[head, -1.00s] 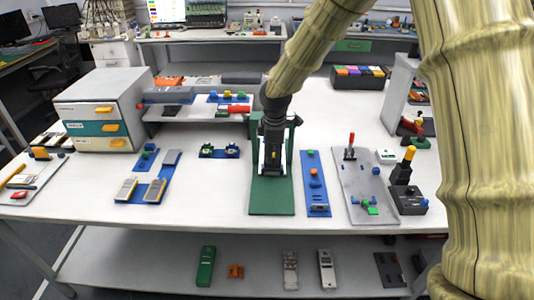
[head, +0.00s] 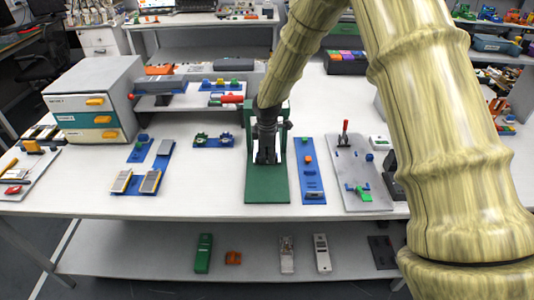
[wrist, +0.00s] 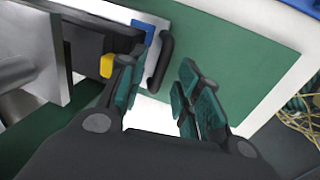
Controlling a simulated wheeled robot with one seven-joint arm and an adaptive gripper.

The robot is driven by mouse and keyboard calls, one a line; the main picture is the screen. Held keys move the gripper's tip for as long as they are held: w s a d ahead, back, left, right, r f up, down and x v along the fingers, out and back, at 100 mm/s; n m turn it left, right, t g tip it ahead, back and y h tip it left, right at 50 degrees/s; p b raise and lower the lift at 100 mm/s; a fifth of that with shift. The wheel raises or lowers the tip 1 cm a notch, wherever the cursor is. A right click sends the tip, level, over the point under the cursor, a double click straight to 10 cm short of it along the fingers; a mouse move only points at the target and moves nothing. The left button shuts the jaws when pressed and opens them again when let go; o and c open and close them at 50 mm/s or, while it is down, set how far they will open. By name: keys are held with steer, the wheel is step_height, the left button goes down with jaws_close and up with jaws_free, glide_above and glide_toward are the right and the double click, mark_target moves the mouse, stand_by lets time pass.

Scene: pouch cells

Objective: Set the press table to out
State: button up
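The press stands on a long green base plate (head: 267,190) at the middle of the bench, with a green frame (head: 283,113) behind my gripper. In the wrist view, the press table is a pale metal plate (wrist: 122,12) with a blue piece (wrist: 144,29) and a black bar handle (wrist: 160,63) at its edge. My gripper (wrist: 163,76) is open, its two teal-padded fingers apart, with the handle showing between and just beyond the fingertips. I cannot tell whether a finger touches it. In the head view, my gripper (head: 265,152) covers most of the press table.
A blue strip with small parts (head: 312,185) and a grey fixture plate with a red lever (head: 360,190) stand close on the right. Blue trays (head: 150,170) lie to the left. A drawer cabinet (head: 120,85) stands far left. The green plate's front is clear.

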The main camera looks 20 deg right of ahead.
steer(key=shift+f, duration=0.45)
steer(key=shift+w, duration=0.1)
jaws_close()
